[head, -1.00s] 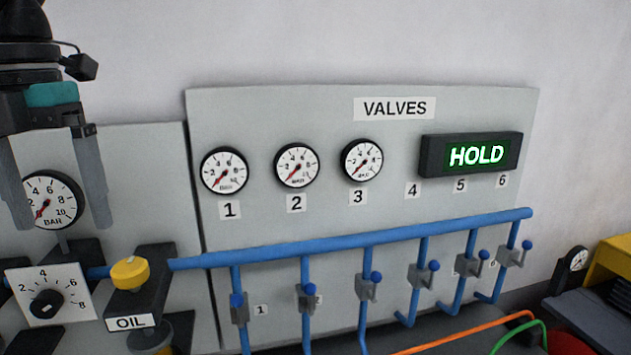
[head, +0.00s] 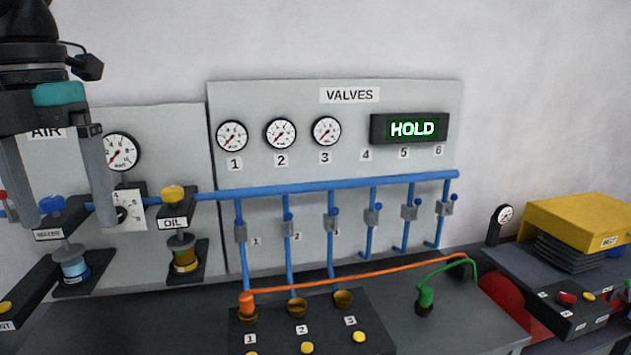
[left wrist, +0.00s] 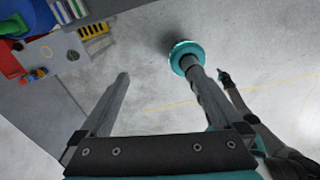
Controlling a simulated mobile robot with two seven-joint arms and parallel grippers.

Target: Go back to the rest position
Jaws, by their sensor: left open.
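My left gripper (head: 68,185) hangs at the upper left of the head view, in front of the AIR panel. Its two grey fingers point down and stand apart, with nothing between them. In the left wrist view the fingers (left wrist: 160,105) are also spread and empty above a grey floor. My right gripper is not clearly seen in any view.
The VALVES panel (head: 225,90) shows several gauges and a green HOLD display (head: 412,129). A blue pipe (head: 330,185) crosses it. Below, a black block (head: 270,328) has sockets and yellow buttons. A yellow machine (head: 580,220) stands right.

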